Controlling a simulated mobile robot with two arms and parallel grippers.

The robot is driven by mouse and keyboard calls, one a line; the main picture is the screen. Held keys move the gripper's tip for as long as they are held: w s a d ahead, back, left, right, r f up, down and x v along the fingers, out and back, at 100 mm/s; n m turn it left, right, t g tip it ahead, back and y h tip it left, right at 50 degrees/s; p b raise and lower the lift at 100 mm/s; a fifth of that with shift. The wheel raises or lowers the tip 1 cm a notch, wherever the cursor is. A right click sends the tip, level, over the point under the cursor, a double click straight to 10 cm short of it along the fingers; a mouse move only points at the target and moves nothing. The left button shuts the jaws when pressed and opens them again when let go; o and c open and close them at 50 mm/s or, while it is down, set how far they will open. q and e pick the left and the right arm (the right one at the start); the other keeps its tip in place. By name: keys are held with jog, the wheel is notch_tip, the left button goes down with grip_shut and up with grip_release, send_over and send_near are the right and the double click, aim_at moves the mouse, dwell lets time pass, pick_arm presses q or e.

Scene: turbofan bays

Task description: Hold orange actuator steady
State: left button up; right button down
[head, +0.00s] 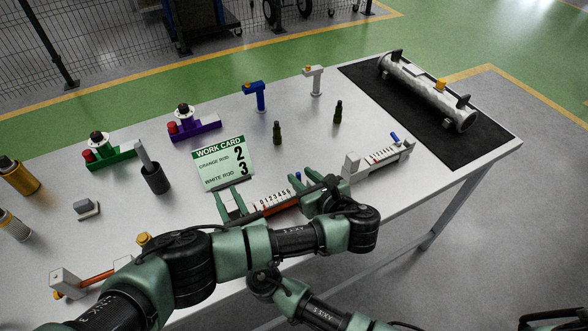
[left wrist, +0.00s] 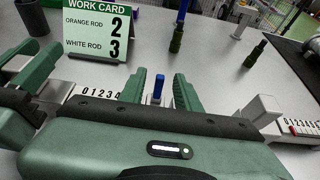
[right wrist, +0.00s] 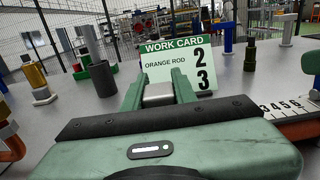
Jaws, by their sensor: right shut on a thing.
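The orange actuator (head: 272,203), a numbered scale with an orange side, lies near the table's front edge. My right gripper (head: 231,200) is shut on its pale end block (right wrist: 158,92). My left gripper (head: 318,190) is at the actuator's other part, with its fingers open on both sides of the blue knob (left wrist: 158,88); gaps show beside the knob. The knob also shows in the head view (head: 298,177). The work card (head: 223,161) behind reads orange rod 2, white rod 3. My left arm and grippers hide part of the actuator.
A second scaled actuator (head: 378,161) lies to the right. Dark bottles (head: 277,133), blue and white T-shaped stands (head: 257,95), a dark cup (head: 155,178) and a cylinder on a black mat (head: 430,92) stand farther off. My arms cross over the front edge.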

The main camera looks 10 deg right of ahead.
aim_at(297, 173)
pick_arm(q)
jog(key=x, duration=0.5)
jog(key=shift+w+a+f, duration=0.15)
jog(key=shift+w+f, duration=0.05)
jog(key=shift+w, duration=0.1)
grip_shut()
